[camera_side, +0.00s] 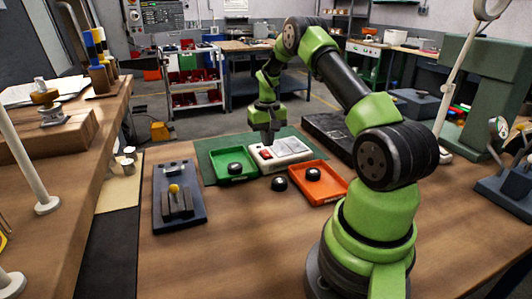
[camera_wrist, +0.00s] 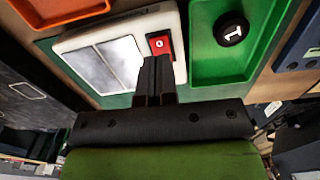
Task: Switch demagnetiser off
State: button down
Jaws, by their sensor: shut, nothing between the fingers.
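The demagnetiser (camera_side: 292,150) is a white box with pale grey plates on top and a red switch at its left end. It lies on a green mat (camera_side: 215,148). In the wrist view the demagnetiser (camera_wrist: 72,40) fills the upper middle, and the red rocker switch (camera_wrist: 160,42) shows a white 0. My gripper (camera_side: 268,143) points down over the switch end. In the wrist view my gripper (camera_wrist: 158,62) is shut and empty, its fingertips at the near edge of the switch and covering part of it. I cannot tell if they touch.
A green tray (camera_side: 240,177) with a black round part stands left of the demagnetiser. An orange tray (camera_side: 330,193) with another stands in front right. A loose black part (camera_side: 279,184) lies between them. A dark blue fixture (camera_side: 166,214) with a yellow knob is at left.

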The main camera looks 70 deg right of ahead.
aim_at(267, 155)
jog(key=shift+r, duration=2)
jog(key=s+a+r+n+t, duration=0.1)
jog(key=a+r+n+t, duration=0.25)
jog(key=a+r, duration=1.4)
jog(key=s+a+r+n+t+y, duration=0.1)
jog(key=s+a+t+y, duration=0.1)
jog(key=s+a, duration=1)
jog(key=shift+s+a+r+t, duration=0.25)
jog(key=shift+s+a+t, duration=0.15)
jog(key=shift+s+t, duration=0.5)
jog(key=shift+n, duration=0.25)
